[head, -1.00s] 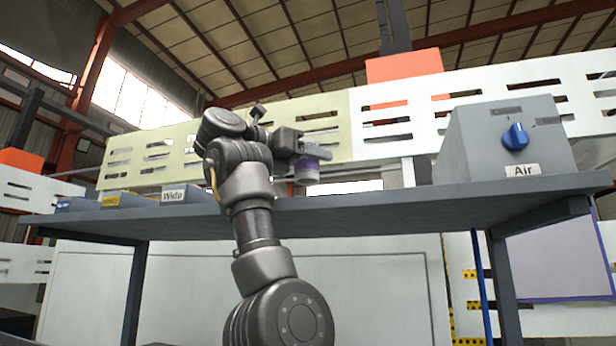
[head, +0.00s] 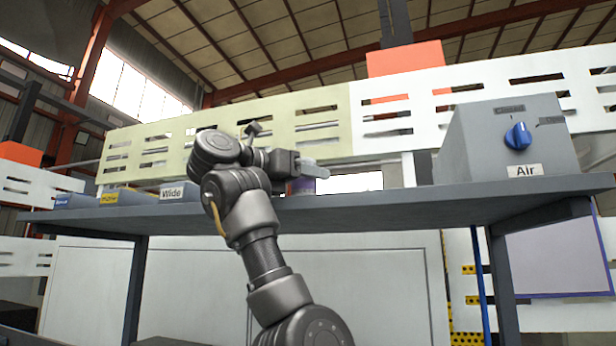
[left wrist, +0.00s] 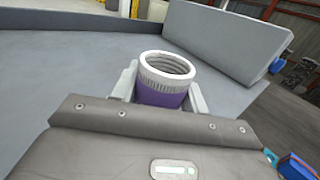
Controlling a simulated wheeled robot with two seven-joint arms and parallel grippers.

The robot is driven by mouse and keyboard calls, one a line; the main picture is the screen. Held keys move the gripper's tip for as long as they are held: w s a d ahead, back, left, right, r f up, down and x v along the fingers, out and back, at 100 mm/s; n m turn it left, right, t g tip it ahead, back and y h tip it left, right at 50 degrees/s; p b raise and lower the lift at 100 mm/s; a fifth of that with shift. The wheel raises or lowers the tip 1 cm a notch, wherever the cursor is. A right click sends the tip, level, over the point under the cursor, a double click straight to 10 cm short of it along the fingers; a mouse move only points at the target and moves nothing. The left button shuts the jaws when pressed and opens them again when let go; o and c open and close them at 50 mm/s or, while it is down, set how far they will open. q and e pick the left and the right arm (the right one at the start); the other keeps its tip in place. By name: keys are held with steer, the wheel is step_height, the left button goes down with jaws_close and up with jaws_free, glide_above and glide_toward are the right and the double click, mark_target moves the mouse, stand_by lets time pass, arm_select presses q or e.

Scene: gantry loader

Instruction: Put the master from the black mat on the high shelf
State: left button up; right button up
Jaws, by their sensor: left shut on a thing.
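The master is a purple cylinder with a white knurled, threaded rim. In the left wrist view the master (left wrist: 163,88) stands between the two fingers of my left gripper (left wrist: 165,92), which is shut on it. In the head view the left gripper (head: 308,170) is at the front edge of the high shelf (head: 380,200), with the purple master (head: 302,187) below its fingers. The master looks upright at the level of the shelf top; I cannot tell whether it touches the shelf. The black mat is not in view. My right gripper is not in view.
A grey box with a blue knob and an "Air" label (head: 510,145) stands at the shelf's right. Low labelled bins, one marked "Wide" (head: 172,192), stand at the left. The shelf middle is clear. A slotted panel (head: 290,135) rises behind.

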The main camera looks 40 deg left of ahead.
arm_select(q)
steer(key=shift+f, duration=0.2)
steer(key=o, duration=1.2)
steer(key=shift+w, duration=0.1)
steer(key=shift+o, duration=0.2)
steer(key=shift+r, duration=0.1)
steer(key=shift+r, duration=0.15)
steer(key=b+v, duration=1)
steer(key=v, duration=0.2)
